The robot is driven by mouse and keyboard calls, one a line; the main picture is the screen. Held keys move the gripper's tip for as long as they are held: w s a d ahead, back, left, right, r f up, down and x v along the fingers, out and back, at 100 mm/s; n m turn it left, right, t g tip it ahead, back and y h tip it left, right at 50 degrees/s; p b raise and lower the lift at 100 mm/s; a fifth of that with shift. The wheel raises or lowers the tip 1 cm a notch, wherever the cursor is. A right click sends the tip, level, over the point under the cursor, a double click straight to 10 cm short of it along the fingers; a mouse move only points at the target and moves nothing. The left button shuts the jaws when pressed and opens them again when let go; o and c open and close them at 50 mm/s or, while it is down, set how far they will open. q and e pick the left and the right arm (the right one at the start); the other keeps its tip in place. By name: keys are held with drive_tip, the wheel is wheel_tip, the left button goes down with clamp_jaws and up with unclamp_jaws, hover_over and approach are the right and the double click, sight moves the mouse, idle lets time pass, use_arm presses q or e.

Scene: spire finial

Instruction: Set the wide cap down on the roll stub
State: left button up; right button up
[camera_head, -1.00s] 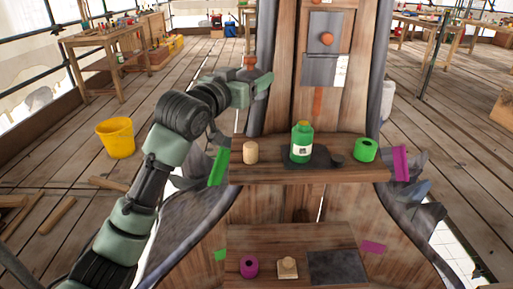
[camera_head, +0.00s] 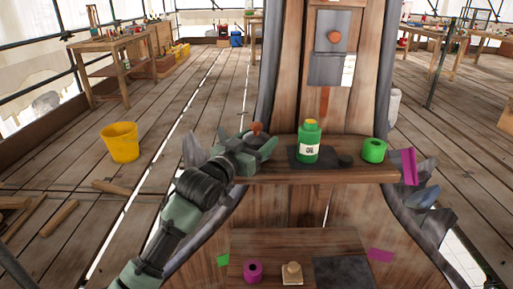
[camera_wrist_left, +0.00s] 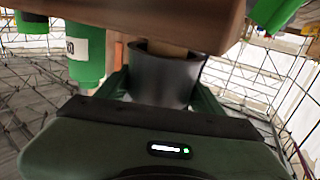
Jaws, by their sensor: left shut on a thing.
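My left gripper (camera_head: 254,146) is shut on the wide cap, at the left end of the upper shelf. In the head view only the cap's orange knob (camera_head: 256,127) shows above the fingers. In the left wrist view, which is upside down, the cap is a dark grey cylinder (camera_wrist_left: 163,80) between the fingers. The pale roll stub (camera_wrist_left: 170,49) shows at the cap's open mouth, against the shelf. The stub is hidden behind the gripper in the head view. I cannot tell whether the cap rests on it. My right gripper is not in view.
The upper shelf (camera_head: 270,176) also holds a green bottle (camera_head: 309,143) on a dark mat and a green roll (camera_head: 374,150) farther right. A lower shelf (camera_head: 322,240) carries a magenta roll (camera_head: 253,271) and a pale block (camera_head: 292,273). A yellow bucket (camera_head: 120,143) stands on the floor.

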use_arm(q)
drive_tip(key=shift+f, duration=0.75)
drive_tip(key=o, duration=1.9)
drive_tip(key=shift+f, duration=0.15)
drive_tip(key=shift+o, duration=0.2)
